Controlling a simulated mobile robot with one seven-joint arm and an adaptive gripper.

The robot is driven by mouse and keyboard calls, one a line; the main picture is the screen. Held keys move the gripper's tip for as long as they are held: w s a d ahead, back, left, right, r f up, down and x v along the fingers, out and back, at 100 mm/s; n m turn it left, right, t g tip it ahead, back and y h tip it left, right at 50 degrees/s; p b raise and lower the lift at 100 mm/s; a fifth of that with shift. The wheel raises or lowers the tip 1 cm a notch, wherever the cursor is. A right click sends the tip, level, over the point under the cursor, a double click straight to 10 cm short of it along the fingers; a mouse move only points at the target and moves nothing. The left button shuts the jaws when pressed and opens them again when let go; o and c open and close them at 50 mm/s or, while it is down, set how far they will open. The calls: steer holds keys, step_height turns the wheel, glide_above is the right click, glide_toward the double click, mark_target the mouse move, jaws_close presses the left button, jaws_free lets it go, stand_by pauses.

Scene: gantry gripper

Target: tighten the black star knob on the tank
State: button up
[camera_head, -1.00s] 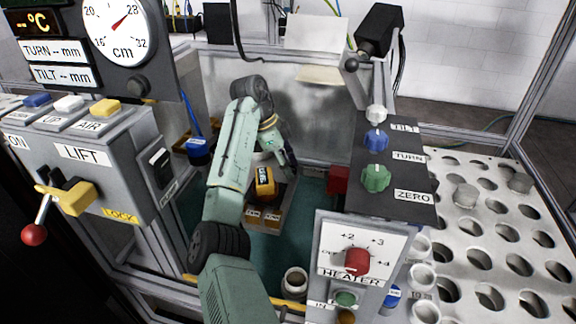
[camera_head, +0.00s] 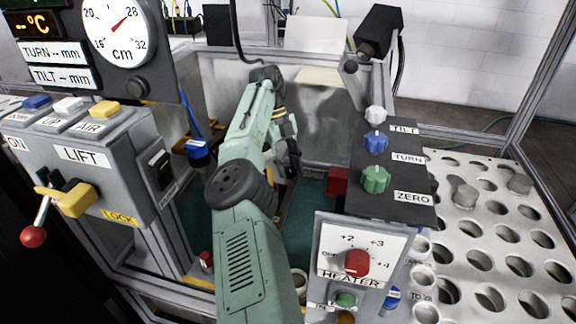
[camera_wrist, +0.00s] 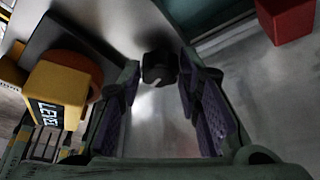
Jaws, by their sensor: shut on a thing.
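The black knob (camera_wrist: 158,68) shows in the wrist view between my fingertips, with a small pale mark on it. Its star shape is hard to make out in the dim light. My gripper (camera_wrist: 160,72) has purple-padded fingers on either side of the knob and is shut on it. In the head view my gripper (camera_head: 288,158) is down inside the tank (camera_head: 325,120), near its back metal wall. My own arm and gripper hide the knob there.
A yellow block marked LEVEL (camera_wrist: 58,92) is close on the left in the wrist view. A red block (camera_head: 339,181) is right of my gripper. The lift panel (camera_head: 85,155) stands left, the heater panel (camera_head: 330,243) in front, and a perforated rack (camera_head: 500,250) right.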

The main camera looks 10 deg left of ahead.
steer(key=shift+m, duration=0.6)
steer(key=o, duration=1.1)
